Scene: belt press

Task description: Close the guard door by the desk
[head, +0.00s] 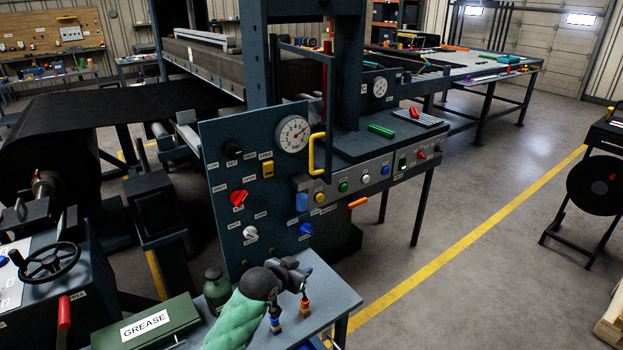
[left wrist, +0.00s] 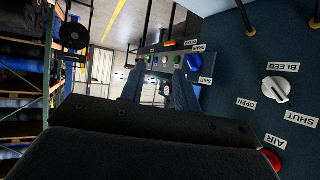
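The guard door (head: 327,85) is a thin dark frame with a red upright edge, by the control desk (head: 375,140) on the press. It appears swung out from the press opening, though its exact angle is hard to tell. Its yellow handle (head: 312,153) is low on the frame, in front of the desk. My left gripper (head: 305,272) is below and in front of the handle, well apart from it, over the small bench. In the left wrist view its two fingers (left wrist: 158,90) are apart with nothing between them. My right gripper is in neither view.
The panel with a gauge (head: 292,134) and knobs stands beside my left gripper; its white knob (left wrist: 275,90) shows in the left wrist view.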

